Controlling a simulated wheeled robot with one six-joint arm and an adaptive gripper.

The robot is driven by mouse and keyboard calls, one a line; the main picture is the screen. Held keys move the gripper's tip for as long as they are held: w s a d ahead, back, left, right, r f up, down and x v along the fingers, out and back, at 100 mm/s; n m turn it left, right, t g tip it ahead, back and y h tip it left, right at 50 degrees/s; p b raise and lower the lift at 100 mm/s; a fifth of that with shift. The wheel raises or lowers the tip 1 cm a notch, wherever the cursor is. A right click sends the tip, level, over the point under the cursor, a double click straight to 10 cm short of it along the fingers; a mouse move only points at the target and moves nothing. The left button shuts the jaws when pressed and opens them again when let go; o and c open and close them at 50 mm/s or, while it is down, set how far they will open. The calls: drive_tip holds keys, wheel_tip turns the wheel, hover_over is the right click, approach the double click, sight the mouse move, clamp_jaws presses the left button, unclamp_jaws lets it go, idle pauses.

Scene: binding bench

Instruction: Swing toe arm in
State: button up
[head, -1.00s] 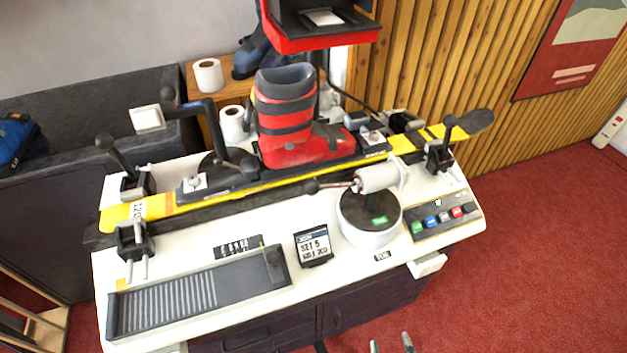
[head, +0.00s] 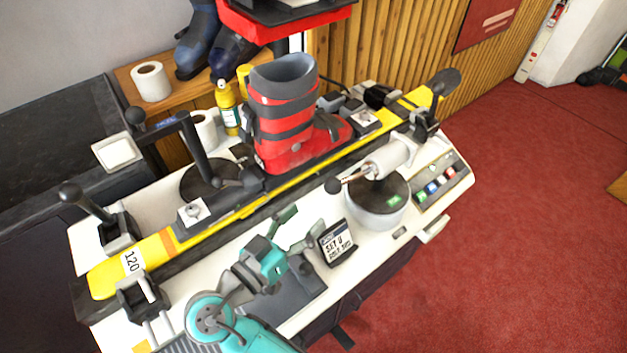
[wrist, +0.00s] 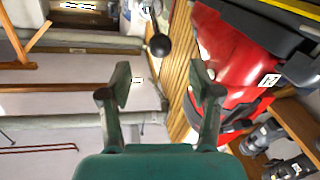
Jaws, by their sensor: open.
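A swing arm with a pale cylinder (head: 388,158) and a black ball knob (head: 333,186) sits on a round turntable base (head: 375,212) with a green label, at the bench's front right. The knob end points left, in front of the ski. A second, black swing arm (head: 193,146) stands on a dark disc behind the ski, left of the boot. My gripper (head: 298,227) is open and empty above the bench, left of the cylinder arm.
A small display (head: 337,243) stands just right of my gripper. Clamp levers (head: 90,205) rise at the ski's left end. Coloured buttons (head: 438,185) lie at the right. A red overhead unit (head: 285,20) hangs above the boot. Red floor is clear at right.

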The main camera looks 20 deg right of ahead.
sight(334, 184)
drive_tip(key=shift+m, duration=0.4)
drive_tip(key=x, duration=1)
drive_tip(key=shift+r, duration=0.4)
clamp_jaws()
